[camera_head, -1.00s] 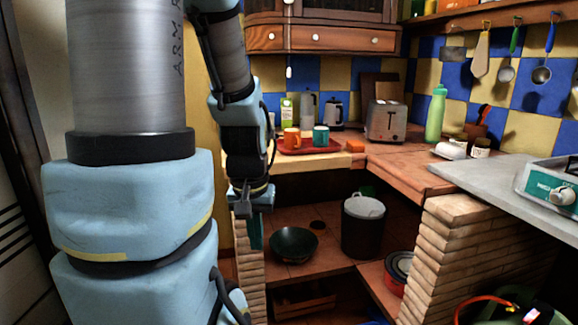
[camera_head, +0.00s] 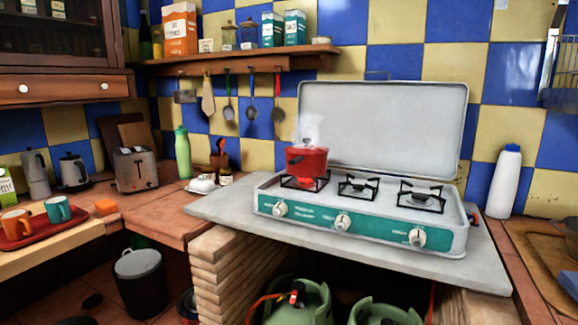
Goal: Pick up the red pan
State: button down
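The red pan (camera_head: 306,161) is a small lidded red pot with a dark handle. It sits on the left burner of the teal and white gas stove (camera_head: 342,222), and pale steam rises above it. The stove's lid stands open behind it. My arm and gripper do not show in the current view, so I cannot see where the gripper is relative to the pan.
The stove stands on a grey slab (camera_head: 225,205) over brick supports. A white bottle (camera_head: 505,182) is to its right, a toaster (camera_head: 136,169) and green bottle (camera_head: 182,153) to its left. Utensils (camera_head: 252,107) hang behind. Green gas cylinders (camera_head: 298,306) are below.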

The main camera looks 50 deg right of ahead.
aim_at(298, 166)
jog(key=i+l+z, duration=0.1)
jog(key=z, duration=0.9)
jog(key=i+z, duration=0.15)
jog(key=z, duration=0.35)
